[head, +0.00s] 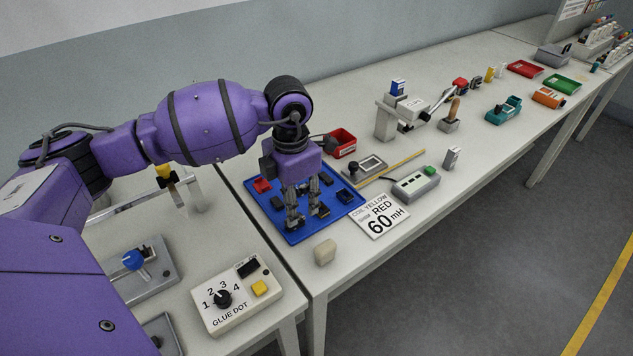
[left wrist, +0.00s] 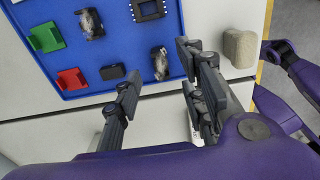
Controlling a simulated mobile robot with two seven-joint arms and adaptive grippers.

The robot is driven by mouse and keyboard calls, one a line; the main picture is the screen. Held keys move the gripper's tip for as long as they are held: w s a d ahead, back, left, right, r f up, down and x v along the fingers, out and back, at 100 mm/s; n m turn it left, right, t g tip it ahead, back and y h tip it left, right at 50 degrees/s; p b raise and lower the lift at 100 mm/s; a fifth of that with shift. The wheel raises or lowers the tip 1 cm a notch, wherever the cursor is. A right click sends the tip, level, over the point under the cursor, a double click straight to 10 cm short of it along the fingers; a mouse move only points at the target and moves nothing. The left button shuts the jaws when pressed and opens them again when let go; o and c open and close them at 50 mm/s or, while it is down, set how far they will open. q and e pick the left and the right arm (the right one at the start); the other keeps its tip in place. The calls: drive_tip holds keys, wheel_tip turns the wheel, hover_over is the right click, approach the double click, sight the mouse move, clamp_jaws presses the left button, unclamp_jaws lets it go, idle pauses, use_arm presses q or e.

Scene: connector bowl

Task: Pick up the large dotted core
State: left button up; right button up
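A blue tray (head: 295,233) holds several small dark parts; it also shows in the left wrist view (left wrist: 128,45). Two dark, grey-speckled pieces lie in it, one upper (left wrist: 90,23) and one lower (left wrist: 160,63). A black square part with pale edge marks (left wrist: 149,9) and a plain black block (left wrist: 112,71) lie nearby. I cannot tell for sure which is the large dotted core. My left gripper (head: 307,216) points down over the tray, fingers apart and empty. In the left wrist view the lower speckled piece appears between its fingertips. My right gripper is not in view.
Green (left wrist: 47,37) and red (left wrist: 70,79) pieces lie in the tray. A red bin (head: 342,143) stands behind. A glue-dot control box (head: 237,293) is front left.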

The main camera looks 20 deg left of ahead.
use_arm(q)
drive_tip(key=f, duration=0.3)
drive_tip(key=shift+s+a+f, duration=0.1)
drive_tip(key=shift+s+f, duration=0.2)
drive_tip(key=shift+f, duration=0.4)
drive_tip(key=shift+w, duration=0.1)
clamp_jaws()
